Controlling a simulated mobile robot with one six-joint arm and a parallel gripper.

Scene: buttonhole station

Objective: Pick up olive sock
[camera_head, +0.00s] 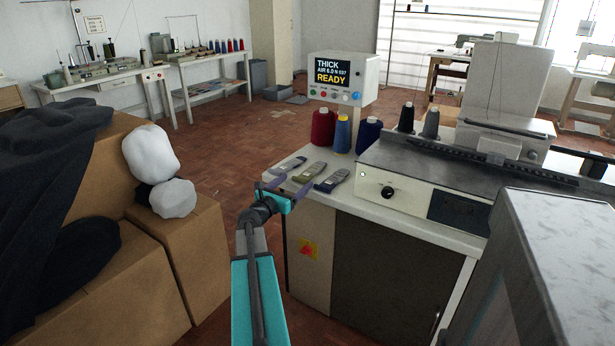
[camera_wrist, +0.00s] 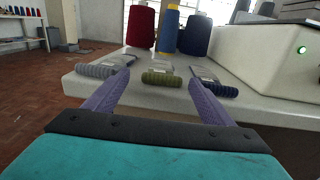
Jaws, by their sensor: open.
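The olive sock (camera_head: 309,173) lies on the white station table, the middle one of three flat rolled socks. In the wrist view the olive sock (camera_wrist: 163,79) shows its rolled end near the table's front edge, between my two fingers. A grey sock (camera_head: 289,165) lies to its left and a navy sock (camera_head: 332,181) to its right. My gripper (camera_head: 280,190) is at the table's front left edge, open and empty. In the wrist view my gripper (camera_wrist: 158,85) has one purple finger on either side of the olive sock; contact cannot be told.
Red (camera_head: 323,128), blue (camera_head: 342,134) and navy (camera_head: 368,134) thread cones stand behind the socks. A machine (camera_head: 400,190) stands to the right on the table (camera_head: 405,222). A display box (camera_head: 340,80) reads "READY". Cardboard boxes (camera_head: 180,240) with dark cloth stand at left.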

